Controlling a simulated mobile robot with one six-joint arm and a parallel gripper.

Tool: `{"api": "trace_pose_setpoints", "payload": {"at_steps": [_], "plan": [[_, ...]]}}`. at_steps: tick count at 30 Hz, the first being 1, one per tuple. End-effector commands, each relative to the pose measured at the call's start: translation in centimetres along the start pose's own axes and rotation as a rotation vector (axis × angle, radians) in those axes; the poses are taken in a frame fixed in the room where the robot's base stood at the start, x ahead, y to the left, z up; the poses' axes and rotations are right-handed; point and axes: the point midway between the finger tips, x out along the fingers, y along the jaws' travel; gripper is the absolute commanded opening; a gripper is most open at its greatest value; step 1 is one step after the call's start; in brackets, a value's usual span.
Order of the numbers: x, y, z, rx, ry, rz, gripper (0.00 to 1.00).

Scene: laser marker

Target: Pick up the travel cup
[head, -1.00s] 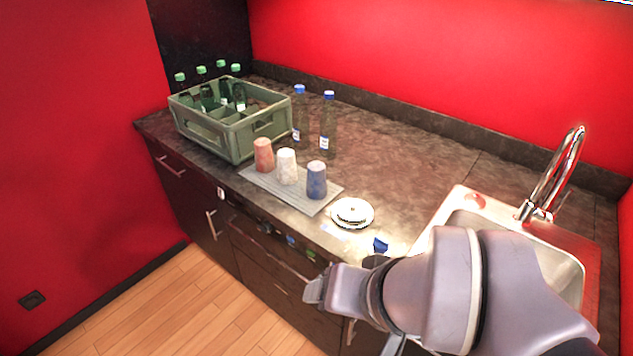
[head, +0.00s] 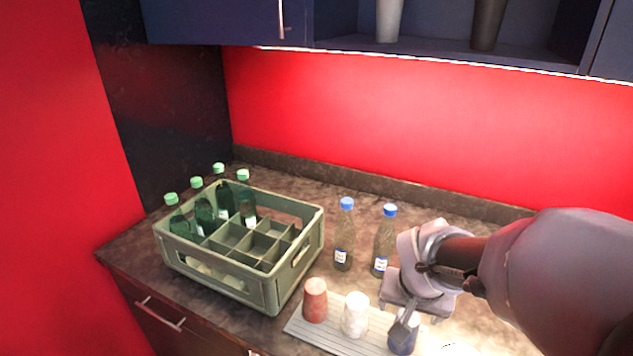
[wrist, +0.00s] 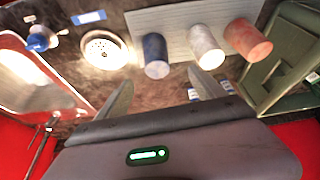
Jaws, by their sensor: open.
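Three cups stand on a grey ribbed mat (head: 320,336): a red cup (head: 315,299), a white cup (head: 355,316) and a blue cup (head: 402,344). I cannot tell which one is the travel cup. In the wrist view the blue cup (wrist: 155,56), white cup (wrist: 206,46) and red cup (wrist: 248,40) line up. My gripper (wrist: 160,76) is open and empty, its fingers on either side of the blue cup's near end in that view. In the head view my gripper (head: 418,318) is above the blue cup and partly hides it.
A green crate (head: 285,280) with several green-capped bottles stands left of the mat. Two blue-capped bottles (head: 344,245) (head: 384,245) stand behind it. A white drain-like disc (wrist: 104,50) and the sink (wrist: 40,80) show in the wrist view. Two tall cups (head: 389,20) (head: 488,22) stand on the upper shelf.

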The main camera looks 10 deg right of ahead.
Motion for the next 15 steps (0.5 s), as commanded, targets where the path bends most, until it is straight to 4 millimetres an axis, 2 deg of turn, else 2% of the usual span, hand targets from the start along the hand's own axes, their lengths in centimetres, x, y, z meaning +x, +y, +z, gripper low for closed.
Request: {"api": "trace_pose_setpoints", "payload": {"at_steps": [1,6,9,13,15], "plan": [[2.2,0.1,0.4,-0.001,-0.006,0.002,0.79],[7.3,0.0,0.4,0.001,-0.004,0.0,0.79],[9.1,0.0,0.3,0.0,-0.002,0.0,0.79],[10.4,0.1,0.2,0.0,-0.001,0.0,0.79],[11.8,0.4,0.2,0.002,-0.002,0.0,0.79]]}}
